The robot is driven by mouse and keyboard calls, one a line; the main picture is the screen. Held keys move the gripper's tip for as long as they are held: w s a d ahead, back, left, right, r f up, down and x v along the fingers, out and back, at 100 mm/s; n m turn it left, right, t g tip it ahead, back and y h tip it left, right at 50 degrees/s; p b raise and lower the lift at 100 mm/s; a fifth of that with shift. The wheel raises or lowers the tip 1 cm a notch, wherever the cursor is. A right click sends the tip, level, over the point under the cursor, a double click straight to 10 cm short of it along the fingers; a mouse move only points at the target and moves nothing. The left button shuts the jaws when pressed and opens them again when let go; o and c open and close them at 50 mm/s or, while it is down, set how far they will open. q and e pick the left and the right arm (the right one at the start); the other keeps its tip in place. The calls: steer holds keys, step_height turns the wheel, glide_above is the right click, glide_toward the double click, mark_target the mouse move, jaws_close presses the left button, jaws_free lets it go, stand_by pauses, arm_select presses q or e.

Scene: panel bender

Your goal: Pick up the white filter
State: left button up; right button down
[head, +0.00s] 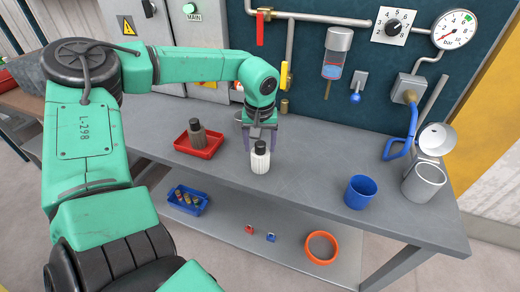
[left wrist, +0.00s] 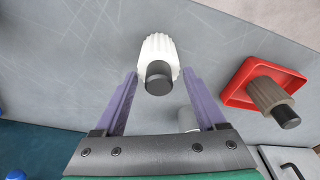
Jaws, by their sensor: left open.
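The white filter (head: 260,161), a ribbed white cylinder with a black cap, stands upright on the grey bench. In the left wrist view the white filter (left wrist: 158,46) is just beyond the fingertips, roughly centred in the gap. My left gripper (head: 261,142) is open, with its purple fingers pointing down just behind the filter. In the left wrist view the left gripper (left wrist: 160,74) has nothing clamped between its fingers. I cannot tell whether a finger touches the filter. My right gripper is not in view.
A red tray (head: 199,145) with a brown, black-capped filter (head: 197,132) stands left of the gripper. A pale object (left wrist: 187,118) is partly hidden by a finger. The bench front between filter and cup is clear.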

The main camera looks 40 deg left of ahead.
arm_select(q)
steer(key=shift+d, duration=0.1)
jaws_close()
